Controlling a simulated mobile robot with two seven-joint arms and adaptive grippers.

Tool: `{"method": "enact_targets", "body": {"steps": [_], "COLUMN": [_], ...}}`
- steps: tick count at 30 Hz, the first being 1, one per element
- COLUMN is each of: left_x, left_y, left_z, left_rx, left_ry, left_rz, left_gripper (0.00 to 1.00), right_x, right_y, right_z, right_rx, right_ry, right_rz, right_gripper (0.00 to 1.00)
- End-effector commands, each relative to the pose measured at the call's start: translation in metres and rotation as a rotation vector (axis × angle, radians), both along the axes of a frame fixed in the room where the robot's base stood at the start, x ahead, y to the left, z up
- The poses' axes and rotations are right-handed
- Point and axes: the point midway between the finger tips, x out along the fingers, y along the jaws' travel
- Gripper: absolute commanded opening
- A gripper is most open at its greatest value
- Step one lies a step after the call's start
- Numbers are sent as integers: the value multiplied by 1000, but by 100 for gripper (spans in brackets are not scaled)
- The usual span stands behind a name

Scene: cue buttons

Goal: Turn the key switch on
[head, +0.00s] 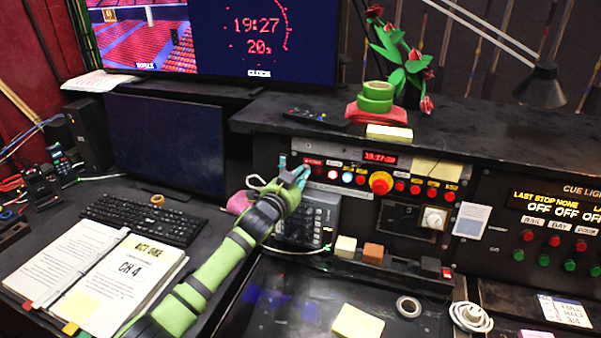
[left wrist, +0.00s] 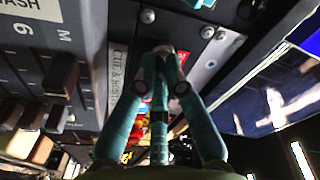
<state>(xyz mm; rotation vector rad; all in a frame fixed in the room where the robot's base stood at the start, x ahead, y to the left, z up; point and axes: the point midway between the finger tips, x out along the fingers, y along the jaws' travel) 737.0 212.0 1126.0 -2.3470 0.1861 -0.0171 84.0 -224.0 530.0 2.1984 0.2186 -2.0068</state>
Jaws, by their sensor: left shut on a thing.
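My left gripper (head: 294,172) is at the left end of the cue button panel (head: 345,194), in front of its face. In the head view the key switch is hidden behind the gripper. My right gripper is in neither view.
A row of lit buttons and a large red knob (head: 380,183) lie right of the gripper. A keyboard (head: 142,217) and an open script binder (head: 95,275) lie to the left.

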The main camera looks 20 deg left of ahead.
Motion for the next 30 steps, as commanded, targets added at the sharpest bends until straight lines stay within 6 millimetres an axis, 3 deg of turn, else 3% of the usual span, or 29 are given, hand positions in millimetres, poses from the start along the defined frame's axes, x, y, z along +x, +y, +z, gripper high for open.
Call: {"method": "enact_targets", "body": {"steps": [18, 30], "left_x": [1, 1], "left_y": [3, 4], "left_z": [4, 3], "left_rx": [554, 747], "left_ry": [-17, -25], "left_rz": [-81, -110], "left_gripper": [0, 0], "right_x": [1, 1], "right_y": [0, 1], "right_z": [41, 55], "right_rx": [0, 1], "right_ry": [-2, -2], "right_rz": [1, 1], "right_gripper": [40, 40]}}
